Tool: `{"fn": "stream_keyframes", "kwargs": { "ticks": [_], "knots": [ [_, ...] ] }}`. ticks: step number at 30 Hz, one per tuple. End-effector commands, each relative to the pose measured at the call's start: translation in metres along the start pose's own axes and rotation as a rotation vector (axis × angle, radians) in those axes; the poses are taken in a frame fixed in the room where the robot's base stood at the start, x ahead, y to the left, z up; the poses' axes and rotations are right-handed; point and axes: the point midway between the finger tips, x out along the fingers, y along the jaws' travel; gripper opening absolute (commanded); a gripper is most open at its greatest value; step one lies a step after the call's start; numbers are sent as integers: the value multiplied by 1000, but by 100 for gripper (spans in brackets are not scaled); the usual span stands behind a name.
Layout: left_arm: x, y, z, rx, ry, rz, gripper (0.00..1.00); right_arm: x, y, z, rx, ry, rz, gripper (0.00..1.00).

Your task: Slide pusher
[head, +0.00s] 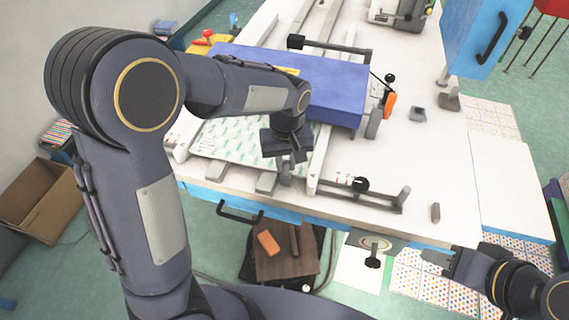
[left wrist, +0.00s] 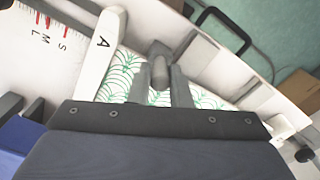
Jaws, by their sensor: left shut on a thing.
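My left gripper (head: 287,168) reaches down at the front edge of the machine bed, over a sheet with a green leaf pattern (head: 235,148). In the left wrist view its two fingers (left wrist: 160,88) are shut around a grey upright knob (left wrist: 159,62), which seems to be the pusher's handle. The patterned sheet (left wrist: 122,62) lies beneath and beside the fingers. The pusher's lower part is mostly hidden by the fingers. My right gripper (head: 440,262) is at the lower right, off the table's front edge and away from the pusher; its opening is unclear.
A blue machine cover (head: 335,90) spans the bed behind my left gripper. A grey bar with a black knob (head: 360,186) lies right of it. A white plate marked A (left wrist: 100,55) stands beside the sheet. The table's right part (head: 425,150) is largely clear.

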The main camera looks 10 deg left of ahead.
Motion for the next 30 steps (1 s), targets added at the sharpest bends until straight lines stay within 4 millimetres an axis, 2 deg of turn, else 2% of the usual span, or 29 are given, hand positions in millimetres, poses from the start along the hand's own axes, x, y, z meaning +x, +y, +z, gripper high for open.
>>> {"fn": "stream_keyframes", "kwargs": {
  "ticks": [1,6,16,27,30],
  "knots": [
    [-1,1,-2,1,7,3,20,0,0,0,0,0,0,36],
    [-1,0,-1,0,5,2,40,0,0,0,0,0,0,36],
    [-6,1,-1,0,4,3,40,0,0,0,0,0,0,36],
    [-64,1,-1,0,6,5,40,0,0,0,0,0,0,36],
    [-74,1,-1,1,5,4,40,0,0,0,0,0,0,36]
  ]
}}
